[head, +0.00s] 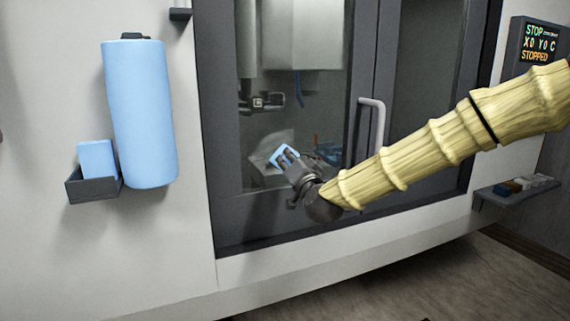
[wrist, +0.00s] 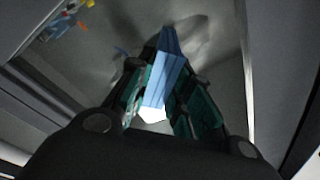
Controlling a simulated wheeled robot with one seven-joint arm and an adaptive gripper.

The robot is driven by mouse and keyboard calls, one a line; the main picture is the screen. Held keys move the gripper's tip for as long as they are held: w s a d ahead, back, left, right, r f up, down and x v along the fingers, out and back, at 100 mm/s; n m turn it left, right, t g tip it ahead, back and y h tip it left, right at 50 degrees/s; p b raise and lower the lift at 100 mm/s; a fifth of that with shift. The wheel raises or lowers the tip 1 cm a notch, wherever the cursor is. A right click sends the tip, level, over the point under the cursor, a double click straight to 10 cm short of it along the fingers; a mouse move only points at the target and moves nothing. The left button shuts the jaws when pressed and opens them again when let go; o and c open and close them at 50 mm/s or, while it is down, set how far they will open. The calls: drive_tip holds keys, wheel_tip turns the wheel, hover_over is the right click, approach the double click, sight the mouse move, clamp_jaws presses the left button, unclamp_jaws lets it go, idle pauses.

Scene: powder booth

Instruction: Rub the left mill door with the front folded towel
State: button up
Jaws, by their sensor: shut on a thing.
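My gripper (head: 290,165) is shut on a blue folded towel (head: 283,154), in front of the lower part of the left mill door (head: 279,215). In the wrist view the towel (wrist: 166,68) sits between the two fingers (wrist: 160,95), its far end close to the door's glass (wrist: 215,75). I cannot tell whether the towel touches the glass. The left door is dark-framed with a tall window and looks shut. A second blue folded towel (head: 97,160) stands in a small dark holder (head: 94,188) on the white panel at the left.
A large blue roll (head: 140,112) hangs on the panel beside the holder. A pale door handle (head: 379,125) stands out close to my arm. A control screen (head: 541,42) reads STOPPED. A small shelf (head: 515,190) with several blocks juts out at the right.

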drive_tip(key=shift+w+d+r, duration=0.7)
drive_tip(key=shift+w+d, duration=0.3)
drive_tip(key=shift+d, duration=1.8)
drive_tip(key=shift+s+a+f+b, duration=0.15)
drive_tip(key=shift+s+a, duration=0.25)
drive_tip(key=shift+a, duration=0.75)
drive_tip(key=shift+s+a+r+b, duration=0.1)
drive_tip(key=shift+s+a+b, duration=0.25)
drive_tip(key=shift+a, duration=0.75)
drive_tip(key=shift+s+a+f+b, duration=0.1)
drive_tip(key=shift+s+a, duration=0.4)
drive_tip(key=shift+a, duration=0.65)
drive_tip(key=shift+s+a+r, duration=0.8)
drive_tip(key=shift+s+a, duration=0.2)
drive_tip(key=shift+a, duration=2.55)
drive_tip(key=w+d+b, duration=0.1)
drive_tip(key=w+d, duration=0.3)
drive_tip(key=d, duration=1)
drive_tip(key=shift+w+b, duration=0.2)
drive_tip(key=shift+b, duration=0.2)
